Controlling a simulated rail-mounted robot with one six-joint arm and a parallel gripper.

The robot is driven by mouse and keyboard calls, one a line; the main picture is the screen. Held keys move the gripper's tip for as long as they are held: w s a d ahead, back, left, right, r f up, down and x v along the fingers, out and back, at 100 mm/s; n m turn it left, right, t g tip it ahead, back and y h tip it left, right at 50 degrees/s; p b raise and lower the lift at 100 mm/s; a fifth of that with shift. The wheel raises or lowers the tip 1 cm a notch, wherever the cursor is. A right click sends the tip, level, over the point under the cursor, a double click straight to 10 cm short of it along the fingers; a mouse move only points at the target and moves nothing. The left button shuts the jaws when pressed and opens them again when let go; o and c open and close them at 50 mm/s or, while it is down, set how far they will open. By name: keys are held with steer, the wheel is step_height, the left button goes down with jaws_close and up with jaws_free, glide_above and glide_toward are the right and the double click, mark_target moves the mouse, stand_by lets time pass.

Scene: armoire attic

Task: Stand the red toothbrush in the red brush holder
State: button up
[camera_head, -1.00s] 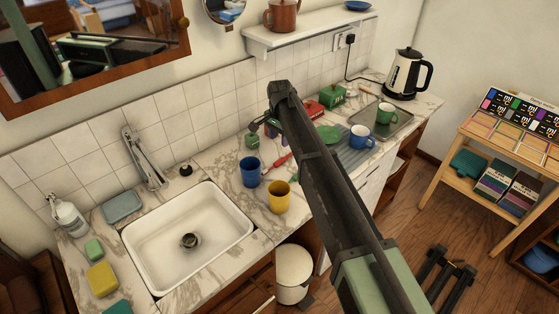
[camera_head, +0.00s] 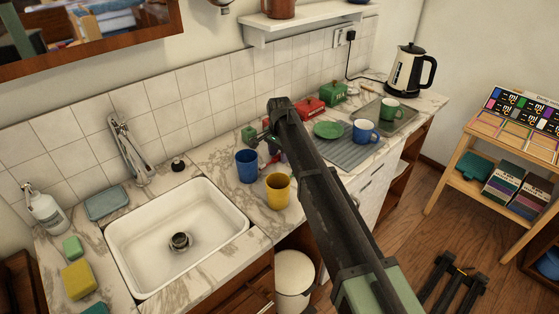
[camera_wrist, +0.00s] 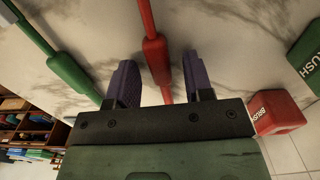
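The red toothbrush (camera_wrist: 155,55) lies on the marble counter in the wrist view. Its handle runs between the two purple fingers of my gripper (camera_wrist: 160,82), which are open, with a gap on each side. I cannot tell how far above the counter the fingertips are. The red brush holder (camera_wrist: 277,112), lettered BRUSH, is to the right of the right finger. In the head view my gripper (camera_head: 268,140) is small and partly hidden by my arm, behind the blue cup. The toothbrush there is mostly hidden.
A green toothbrush (camera_wrist: 68,65) lies left of the fingers, and a green brush holder (camera_wrist: 306,55) is at the right. A blue cup (camera_head: 247,168) and a yellow cup (camera_head: 278,191) stand close by. The sink (camera_head: 180,225) is to the left, and the tiled wall (camera_head: 195,103) is behind.

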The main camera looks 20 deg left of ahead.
jaws_close()
steer(key=shift+r, duration=0.15)
